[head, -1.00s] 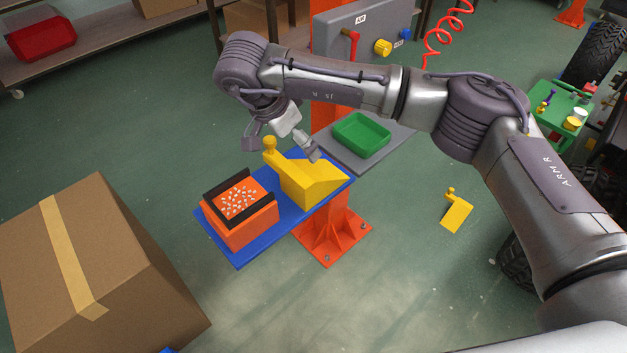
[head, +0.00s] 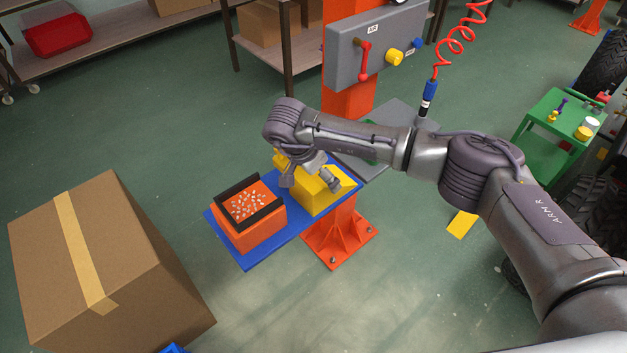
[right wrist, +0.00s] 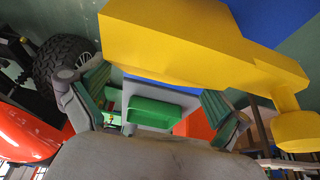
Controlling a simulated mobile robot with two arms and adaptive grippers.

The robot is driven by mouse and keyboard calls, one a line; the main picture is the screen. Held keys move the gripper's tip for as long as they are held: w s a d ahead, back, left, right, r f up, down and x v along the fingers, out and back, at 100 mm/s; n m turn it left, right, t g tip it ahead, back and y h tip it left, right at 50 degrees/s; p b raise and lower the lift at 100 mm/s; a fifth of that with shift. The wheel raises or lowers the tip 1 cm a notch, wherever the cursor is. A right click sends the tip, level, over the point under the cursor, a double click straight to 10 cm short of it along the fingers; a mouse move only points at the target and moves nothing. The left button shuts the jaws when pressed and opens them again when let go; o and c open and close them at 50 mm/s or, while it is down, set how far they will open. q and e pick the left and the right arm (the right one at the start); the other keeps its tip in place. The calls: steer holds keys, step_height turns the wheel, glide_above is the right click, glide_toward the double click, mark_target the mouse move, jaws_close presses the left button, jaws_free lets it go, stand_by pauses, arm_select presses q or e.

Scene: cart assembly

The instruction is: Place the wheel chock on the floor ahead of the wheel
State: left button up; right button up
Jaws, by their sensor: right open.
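A yellow wheel chock (head: 312,201) with a knobbed handle sits on the blue shelf, partly hidden by my right gripper (head: 309,181). The right gripper is open just over the chock, with a finger towards each side; I cannot tell whether it touches. In the right wrist view the chock (right wrist: 190,40) fills the top, close to the open fingers (right wrist: 157,90), which show green pads. A second yellow chock (head: 462,224) lies on the floor, partly behind my right arm. Dark wheels (head: 606,60) stand at the right edge. My left gripper is not in view.
An orange bin (head: 250,236) of small white parts shares the blue shelf (head: 240,258). A large cardboard box (head: 130,270) stands at left. A red hose (head: 455,40) hangs above the grey shelf. A green cart (head: 548,140) stands at right. Floor in front is clear.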

steer(key=c, duration=1.2)
steer(key=shift+r, duration=0.1)
steer(key=shift+c, duration=1.1)
steer(key=shift+w, duration=0.1)
